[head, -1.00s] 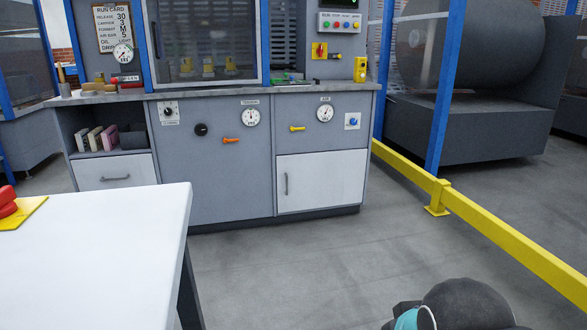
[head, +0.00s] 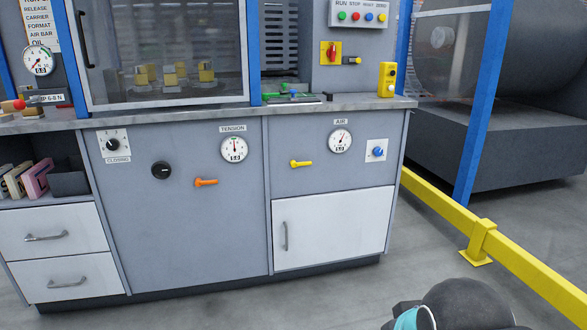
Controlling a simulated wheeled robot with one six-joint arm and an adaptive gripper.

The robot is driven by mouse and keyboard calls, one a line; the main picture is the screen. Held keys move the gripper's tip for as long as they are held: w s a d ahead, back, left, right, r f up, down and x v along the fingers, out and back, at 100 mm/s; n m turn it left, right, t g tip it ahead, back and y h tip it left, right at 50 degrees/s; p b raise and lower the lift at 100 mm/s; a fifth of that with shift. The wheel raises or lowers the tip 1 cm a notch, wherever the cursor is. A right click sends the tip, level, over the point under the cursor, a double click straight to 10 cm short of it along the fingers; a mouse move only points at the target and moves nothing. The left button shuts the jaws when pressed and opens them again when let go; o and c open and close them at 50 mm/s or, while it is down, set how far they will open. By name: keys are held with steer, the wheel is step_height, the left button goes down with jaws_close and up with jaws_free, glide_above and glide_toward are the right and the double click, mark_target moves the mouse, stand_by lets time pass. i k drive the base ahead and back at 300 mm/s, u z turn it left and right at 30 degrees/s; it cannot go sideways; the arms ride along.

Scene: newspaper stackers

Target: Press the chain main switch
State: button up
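A red-and-yellow rotary switch (head: 330,53) is on the grey upright panel at the back right of the bench. It looks like a main switch, but I can read no label naming the chain. A yellow box with buttons (head: 387,79) stands at the worktop's right end. A dark rounded part of my arm with a teal band shows at the bottom right. My gripper's fingers are not in view.
The grey worktop (head: 230,113) lies in front of the panel. Below are gauges, an orange lever (head: 206,182), a yellow lever (head: 301,163) and a white door (head: 333,228). A yellow rail (head: 522,270) and blue post bound the right. The floor before the cabinet is clear.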

mark_target(331, 53)
steer(key=i, duration=0.9)
steer(key=u, duration=0.2)
